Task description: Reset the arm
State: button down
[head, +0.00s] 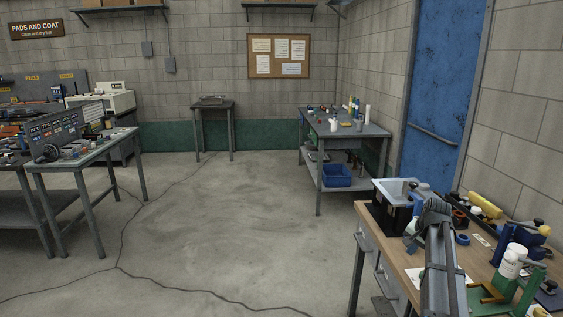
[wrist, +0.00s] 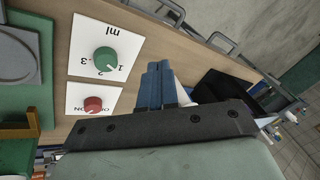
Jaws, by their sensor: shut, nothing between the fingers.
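My gripper (wrist: 162,84) shows in the wrist view with its two blue fingers side by side, shut with nothing between them. It hangs above the wooden bench top. In the head view my arm (head: 441,258) reaches from the bottom edge over the bench at the right, and its end is bent down near the bench's left edge.
The wooden bench (head: 398,252) bears a black bin (head: 391,216), a white bottle (head: 513,261) and a yellow roll (head: 485,204). In the wrist view, a green knob (wrist: 106,60) and a red knob (wrist: 93,104) sit on white plates beside the fingers. The floor left of the bench is clear.

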jog(key=s+a+f+n+g, duration=0.2)
jog(key=s+a+f, duration=0.4)
jog(key=f, duration=0.5)
jog(key=s+a+f+n+g+y, duration=0.15)
jog(key=s+a+f, duration=0.35)
jog(key=a+f, duration=0.5)
jog(key=s+a+f+n+g, duration=0.15)
jog(key=s+a+f, duration=0.35)
jog(key=f, duration=0.8)
jog(key=s+a+f+n+g, duration=0.1)
jog(key=s+f, duration=0.4)
jog(key=s, duration=0.6)
jog(key=s+a+f+n+g+h, duration=0.1)
jog(key=s+a+f, duration=0.4)
jog(key=s, duration=0.7)
jog(key=s+a+f+n+g, duration=0.3)
jog(key=s+a+f+g, duration=0.1)
jog(key=s, duration=0.8)
jog(key=shift+a+f+h, duration=0.35)
jog(key=shift+a+f, duration=0.35)
jog(key=shift+f, duration=0.15)
